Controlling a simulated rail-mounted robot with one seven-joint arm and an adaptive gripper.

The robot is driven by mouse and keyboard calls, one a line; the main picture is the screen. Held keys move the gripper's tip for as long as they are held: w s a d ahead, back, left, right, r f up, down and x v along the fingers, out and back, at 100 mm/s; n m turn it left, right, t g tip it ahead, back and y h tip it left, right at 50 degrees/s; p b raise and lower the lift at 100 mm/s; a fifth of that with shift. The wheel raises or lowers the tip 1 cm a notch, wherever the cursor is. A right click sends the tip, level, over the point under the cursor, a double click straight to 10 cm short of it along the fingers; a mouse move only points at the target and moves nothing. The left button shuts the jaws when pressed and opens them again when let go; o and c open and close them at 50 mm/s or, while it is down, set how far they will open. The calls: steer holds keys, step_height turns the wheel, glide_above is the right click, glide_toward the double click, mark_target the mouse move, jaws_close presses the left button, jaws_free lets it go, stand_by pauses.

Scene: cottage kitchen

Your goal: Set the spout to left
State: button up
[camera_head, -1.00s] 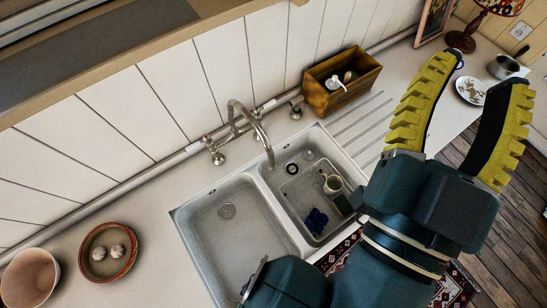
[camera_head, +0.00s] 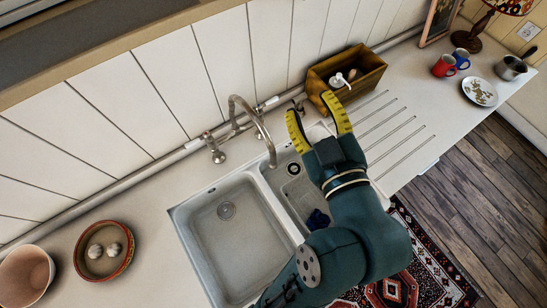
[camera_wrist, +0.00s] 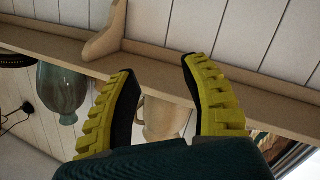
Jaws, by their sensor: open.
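The metal spout (camera_head: 262,130) arches up from the tap behind the double sink (camera_head: 180,213). The spout is not in the wrist view. My arm hides much of the right basin and the right tap handle is partly covered by a finger.
A wooden box (camera_head: 350,72) with a white dispenser stands close behind my gripper. The left tap handle (camera_head: 215,150) is by the wall. A bowl with garlic (camera_head: 104,250) is at left; mugs (camera_head: 445,66) and a plate (camera_head: 480,92) are at right. The ribbed drainer (camera_head: 397,130) is clear.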

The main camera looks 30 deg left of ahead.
steer(key=s+f+n+g+y+b, duration=0.1)
steer(key=s+f+g+y+b, duration=0.35)
steer(key=f, duration=1.15)
steer(key=m+t+h+b, duration=0.1)
steer(key=m+t+b, duration=0.25)
steer(key=b, duration=0.25)
glide_toward(275, 159)
steer(key=shift+g, duration=0.3)
steer(key=p+x, duration=0.1)
steer(key=x, duration=0.2)
steer(key=p+x, duration=0.2)
steer(key=x, duration=0.1)
steer(key=p+x, duration=0.1)
steer(key=x, duration=0.3)
steer(key=shift+d+r, duration=0.1)
steer(key=shift+r, duration=0.15)
steer(key=shift+w+a+f+p, duration=0.15)
steer(key=shift+w+a+p, duration=0.15)
steer(key=shift+w+a, duration=0.1)
jaws_close()
